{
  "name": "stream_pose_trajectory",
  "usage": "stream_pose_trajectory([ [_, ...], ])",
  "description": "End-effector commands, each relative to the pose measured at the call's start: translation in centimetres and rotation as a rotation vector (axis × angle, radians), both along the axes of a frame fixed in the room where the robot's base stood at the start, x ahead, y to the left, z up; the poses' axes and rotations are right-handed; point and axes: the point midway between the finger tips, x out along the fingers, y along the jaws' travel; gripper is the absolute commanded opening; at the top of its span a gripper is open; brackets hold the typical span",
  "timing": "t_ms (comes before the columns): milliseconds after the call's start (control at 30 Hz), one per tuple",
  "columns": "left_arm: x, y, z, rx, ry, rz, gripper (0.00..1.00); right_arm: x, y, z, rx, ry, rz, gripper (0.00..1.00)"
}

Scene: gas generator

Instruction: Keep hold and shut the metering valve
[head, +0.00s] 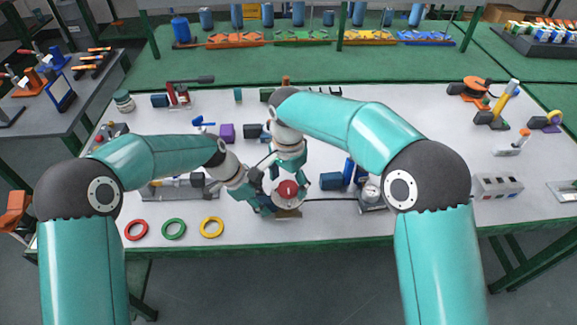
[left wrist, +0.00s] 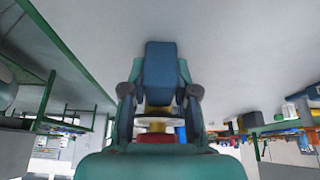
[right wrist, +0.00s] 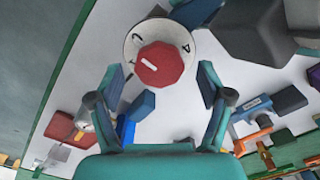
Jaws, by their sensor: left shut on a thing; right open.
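The metering valve has a red faceted knob (right wrist: 160,63) with a short white mark, over a white numbered dial (right wrist: 133,48). In the head view the knob (head: 288,189) is near the table's front middle. My left gripper (head: 262,201) is shut on the metering valve from the left. The left wrist view shows the white dial (left wrist: 155,121) and red knob edge-on, partly hidden by the gripper. My right gripper (right wrist: 162,84) is open above the valve. Its fingertips are apart, with the knob in line between and beyond them, and no contact shows.
Red, green and yellow rings (head: 174,229) lie at the front left. A blue block (head: 331,181) and a gauge (head: 371,192) stand right of the valve. A dark hose (head: 330,199) runs between valve and gauge. The table is clearer farther right.

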Motion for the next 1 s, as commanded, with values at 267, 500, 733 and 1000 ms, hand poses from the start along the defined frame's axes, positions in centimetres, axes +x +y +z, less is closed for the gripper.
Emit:
stream_pose_trajectory([
  [267,-0.1,0.0,-0.1,0.0,0.002,0.0,0.0,0.1,0.1,4.8,0.004,-0.005,0.0,0.79],
  [500,-0.1,0.0,-0.1,0.0,0.002,-0.001,0.0,0.1,0.1,9.2,0.001,-0.003,0.0,0.79],
  [733,0.0,0.0,-0.1,0.0,0.002,-0.001,0.0,0.1,0.0,11.0,0.001,0.001,0.0,0.79],
  [1000,0.0,0.0,-0.1,0.0,0.002,-0.001,0.3,0.1,0.0,11.1,0.001,0.001,0.0,0.79],
])
